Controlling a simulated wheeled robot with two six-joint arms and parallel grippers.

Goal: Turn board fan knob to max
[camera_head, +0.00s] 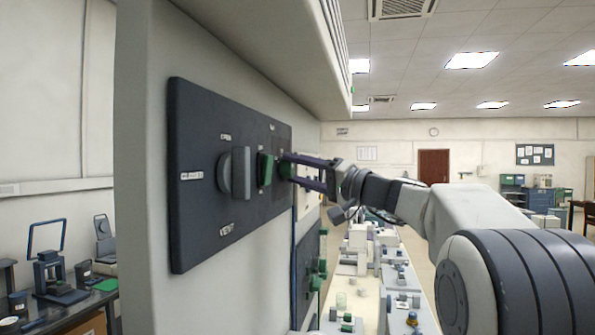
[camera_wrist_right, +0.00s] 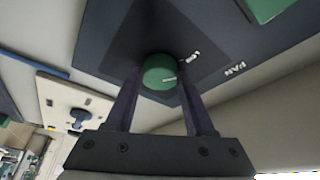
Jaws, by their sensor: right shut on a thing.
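The dark control panel (camera_head: 205,215) is on the side of a pale cabinet in the head view. The fan knob is a round green knob (camera_wrist_right: 158,74) with a white mark on its face. It sits on a dark square plate beside a "FAN" label (camera_wrist_right: 235,69) in the right wrist view. My right gripper (camera_wrist_right: 160,66) is shut on this knob, one finger on each side. In the head view my right gripper (camera_head: 289,169) reaches the panel's far end from the right, and the knob there is mostly hidden. My left gripper is not in view.
A large grey knob (camera_head: 236,173) and a green knob (camera_head: 264,170) stick out nearer on the same panel. The cabinet's overhang (camera_head: 270,45) is above. A pale panel with a dark knob (camera_wrist_right: 84,118) is beside it. A bench (camera_head: 370,300) with small items runs behind.

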